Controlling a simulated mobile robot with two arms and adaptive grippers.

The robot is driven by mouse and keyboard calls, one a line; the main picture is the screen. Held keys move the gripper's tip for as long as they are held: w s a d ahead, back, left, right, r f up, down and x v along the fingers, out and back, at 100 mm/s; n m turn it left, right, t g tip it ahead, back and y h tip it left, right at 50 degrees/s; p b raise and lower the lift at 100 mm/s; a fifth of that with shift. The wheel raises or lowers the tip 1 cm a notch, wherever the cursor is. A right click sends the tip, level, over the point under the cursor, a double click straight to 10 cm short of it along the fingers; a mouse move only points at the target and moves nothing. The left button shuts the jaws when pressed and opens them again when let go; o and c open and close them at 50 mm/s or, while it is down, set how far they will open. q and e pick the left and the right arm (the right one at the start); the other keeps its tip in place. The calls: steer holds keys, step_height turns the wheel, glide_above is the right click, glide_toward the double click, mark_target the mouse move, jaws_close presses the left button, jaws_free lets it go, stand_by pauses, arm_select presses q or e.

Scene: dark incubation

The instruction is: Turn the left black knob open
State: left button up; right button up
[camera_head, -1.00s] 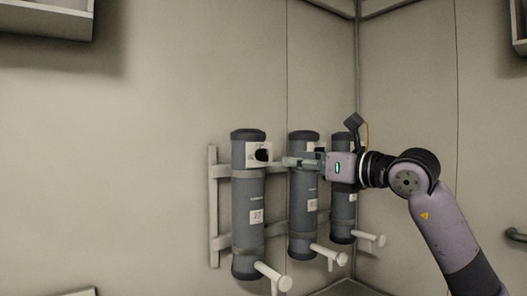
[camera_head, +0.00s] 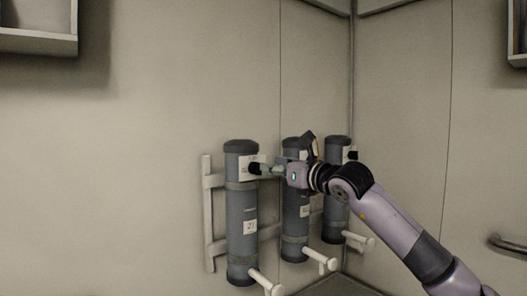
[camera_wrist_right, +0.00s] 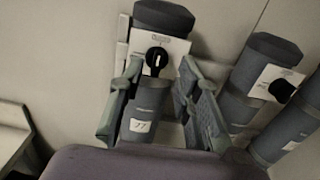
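The left black knob (camera_head: 254,168) sits on a white plate near the top of the left grey cylinder (camera_head: 241,215). In the right wrist view the knob (camera_wrist_right: 157,58) shows a white mark on its face. My right gripper (camera_head: 265,170) is at the knob, coming from the right. In the wrist view its two fingers (camera_wrist_right: 160,70) are spread, one on each side of the knob, with gaps between; they look open and hold nothing. Whether the fingertips reach past the knob's face is hard to tell. My left gripper is not in view.
A middle cylinder (camera_head: 295,215) and a right cylinder (camera_head: 336,210) stand close beside, the right one with its own black knob (camera_head: 352,155). White handles (camera_head: 267,283) stick out below. A pale rack (camera_head: 208,225) backs them.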

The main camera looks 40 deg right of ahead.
mark_target(257, 169)
steer(key=w+p, duration=0.3)
steer(key=w, duration=0.2)
steer(key=shift+w+d, duration=0.1)
steer(key=shift+d, duration=0.1)
steer(key=shift+c, duration=0.3)
jaws_close()
